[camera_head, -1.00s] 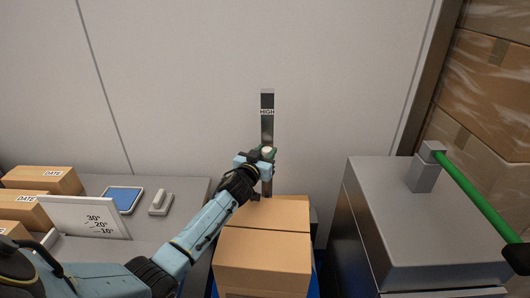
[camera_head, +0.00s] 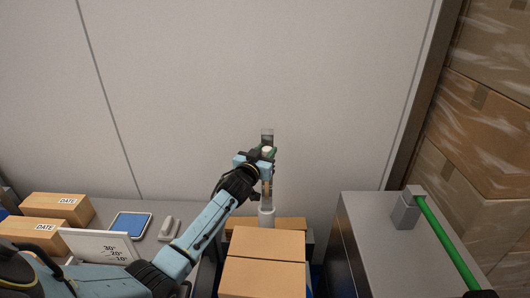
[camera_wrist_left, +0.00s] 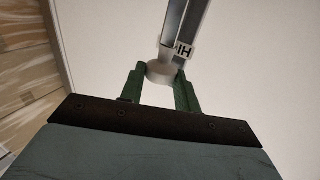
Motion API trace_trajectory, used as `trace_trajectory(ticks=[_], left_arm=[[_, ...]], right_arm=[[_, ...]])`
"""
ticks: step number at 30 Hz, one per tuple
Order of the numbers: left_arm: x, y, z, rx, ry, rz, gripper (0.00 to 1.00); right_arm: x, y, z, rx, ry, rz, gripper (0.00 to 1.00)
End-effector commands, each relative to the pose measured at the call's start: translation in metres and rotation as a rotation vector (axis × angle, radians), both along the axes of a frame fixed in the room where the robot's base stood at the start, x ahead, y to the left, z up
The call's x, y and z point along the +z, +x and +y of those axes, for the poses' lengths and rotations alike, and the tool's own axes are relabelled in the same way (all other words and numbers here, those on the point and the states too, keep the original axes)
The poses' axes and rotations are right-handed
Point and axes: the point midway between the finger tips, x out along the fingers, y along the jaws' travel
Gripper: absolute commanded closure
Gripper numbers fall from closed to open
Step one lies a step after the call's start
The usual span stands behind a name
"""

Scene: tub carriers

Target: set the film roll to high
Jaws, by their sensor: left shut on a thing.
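An upright metal post (camera_head: 267,136) stands against the pale wall at the middle of the head view. A pale cylinder (camera_head: 267,215), apparently the film roll, shows low on the post just above the cartons. My left gripper (camera_head: 267,153) is near the post's top, shut on a pale round knob. In the left wrist view, the green fingers (camera_wrist_left: 160,88) close on either side of the knob (camera_wrist_left: 160,72). A white label reading "HI" (camera_wrist_left: 184,50), partly hidden, is just beyond the knob. My gripper covers that label in the head view. My right gripper is out of view.
Cartons (camera_head: 265,260) stand in front of the post. A grey cabinet (camera_head: 400,255) with a green lever (camera_head: 445,243) is at right. At left, a counter holds cartons (camera_head: 57,208), a blue-topped tray (camera_head: 130,225) and an angle sign (camera_head: 100,245). Wrapped cartons (camera_head: 480,130) stack at far right.

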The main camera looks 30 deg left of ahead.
Motion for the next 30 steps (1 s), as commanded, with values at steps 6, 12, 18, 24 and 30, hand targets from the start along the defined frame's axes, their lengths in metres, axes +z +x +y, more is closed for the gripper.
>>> trace_trajectory(ticks=[6,12,18,24,30], left_arm=[[0.011,0.002,0.001,-0.001,0.003,-0.018,1.0],[0.011,0.002,0.001,-0.001,0.004,-0.02,0.66],[0.007,0.001,0.001,0.0,0.003,-0.012,0.47],[0.005,0.001,0.0,0.0,0.001,-0.007,0.47],[0.003,-0.011,-0.001,0.0,0.001,-0.005,0.47]], right_arm=[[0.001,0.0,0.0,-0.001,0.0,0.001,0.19],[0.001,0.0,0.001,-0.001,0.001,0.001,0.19],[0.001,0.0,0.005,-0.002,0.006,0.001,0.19],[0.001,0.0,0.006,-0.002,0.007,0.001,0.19],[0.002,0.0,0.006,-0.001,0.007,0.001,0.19]])
